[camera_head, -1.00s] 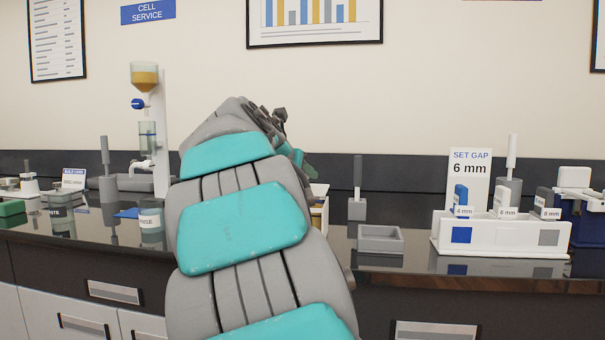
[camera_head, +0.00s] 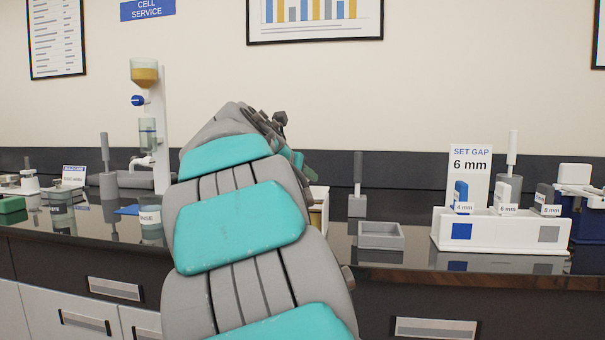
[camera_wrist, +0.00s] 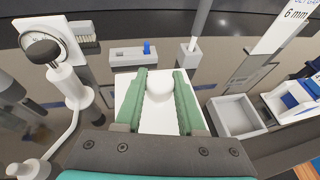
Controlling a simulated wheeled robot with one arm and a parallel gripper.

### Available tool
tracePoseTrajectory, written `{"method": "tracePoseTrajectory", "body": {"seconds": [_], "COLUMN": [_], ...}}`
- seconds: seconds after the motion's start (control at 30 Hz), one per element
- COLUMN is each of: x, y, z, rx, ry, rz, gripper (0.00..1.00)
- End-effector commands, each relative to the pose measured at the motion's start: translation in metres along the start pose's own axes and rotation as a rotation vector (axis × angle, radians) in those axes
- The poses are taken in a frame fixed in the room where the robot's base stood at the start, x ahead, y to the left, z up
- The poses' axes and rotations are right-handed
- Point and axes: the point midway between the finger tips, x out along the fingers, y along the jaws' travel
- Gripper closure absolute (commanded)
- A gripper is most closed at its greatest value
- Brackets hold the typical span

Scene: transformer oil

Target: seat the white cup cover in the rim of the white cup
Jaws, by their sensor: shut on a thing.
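My gripper (camera_wrist: 160,98) has two green fingers, seen from above in the wrist view. They are shut on a rounded white piece, which looks like the white cup cover (camera_wrist: 160,88), between the fingertips. A white flat-topped block (camera_wrist: 158,122) lies below the fingers. I cannot make out the white cup or its rim; it may be hidden under the held piece. In the head view my own arm hides the gripper and cover.
A grey open tray (camera_head: 381,236) is right of my arm, near a white gauge rack (camera_head: 500,233). A grey post holder (camera_head: 357,205) stands behind the tray. A dispenser column (camera_head: 160,130) and a rinse beaker (camera_head: 151,222) stand left. A white round-faced device (camera_wrist: 48,44) is close on the left.

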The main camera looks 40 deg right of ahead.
Motion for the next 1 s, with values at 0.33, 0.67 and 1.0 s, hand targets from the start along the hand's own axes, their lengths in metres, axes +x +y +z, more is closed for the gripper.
{"method": "tracePoseTrajectory", "body": {"seconds": [0.33, 0.67, 1.0], "x": [0.0032, 0.003, -0.0034], "y": [-0.0004, -0.0001, 0.0003], "z": [-0.0081, -0.0075, -0.0073], "rx": [0.0, 0.0, 0.0], "ry": [0.001, 0.0, 0.0], "rz": [0.0, 0.0, 0.002], "gripper": [1.0, 0.27, 0.27]}}
